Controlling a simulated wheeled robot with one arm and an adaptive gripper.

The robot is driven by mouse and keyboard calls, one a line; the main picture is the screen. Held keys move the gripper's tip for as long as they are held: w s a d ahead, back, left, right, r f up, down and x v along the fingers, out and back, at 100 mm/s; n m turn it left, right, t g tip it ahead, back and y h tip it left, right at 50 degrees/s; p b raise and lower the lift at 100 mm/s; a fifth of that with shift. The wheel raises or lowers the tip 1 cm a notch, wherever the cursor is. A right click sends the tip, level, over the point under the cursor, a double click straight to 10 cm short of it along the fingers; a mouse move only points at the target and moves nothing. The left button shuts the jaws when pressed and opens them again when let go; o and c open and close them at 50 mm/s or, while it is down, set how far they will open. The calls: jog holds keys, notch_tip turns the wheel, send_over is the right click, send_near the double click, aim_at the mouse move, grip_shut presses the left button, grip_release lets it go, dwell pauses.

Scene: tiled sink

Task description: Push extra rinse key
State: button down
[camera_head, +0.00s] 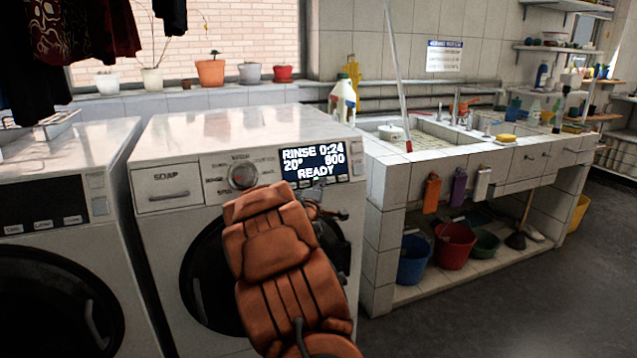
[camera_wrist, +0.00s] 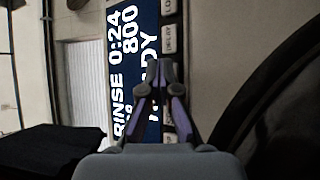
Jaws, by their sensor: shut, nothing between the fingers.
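The right-hand washing machine (camera_head: 165,255) has a lit display (camera_head: 314,162) reading RINSE 0:24, 20°, 800, READY. A row of small keys runs under it. In the wrist view the picture is turned, so the display (camera_wrist: 122,40) stands left of the key column. A DELAY key (camera_wrist: 168,38) and part of another key (camera_wrist: 168,7) show above the fingertips. The extra rinse label is not readable; keys lower in the column are partly hidden by my fingers. My gripper (camera_wrist: 168,70) is shut and empty, its tips over the key column. I cannot tell whether they touch.
My orange arm covers part of the round door (camera_head: 205,275). A dial (camera_head: 243,176) and a soap drawer (camera_head: 168,195) are left of the display. A second machine (camera_head: 60,235) stands at left. The tiled sink (camera_head: 380,235) adjoins at right.

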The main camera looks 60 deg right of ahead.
jog(key=shift+s+a+r, duration=0.2)
jog(key=shift+s+a, duration=0.05)
jog(key=shift+s, duration=0.1)
jog(key=s+a, duration=0.1)
jog(key=s+a+r, duration=0.1)
jog(key=s, duration=0.1)
jog(key=s+a+r+p, duration=0.1)
jog(key=shift+s, duration=0.35)
dwell(0.5)
jog(key=shift+a, duration=0.1)
dwell(0.3)
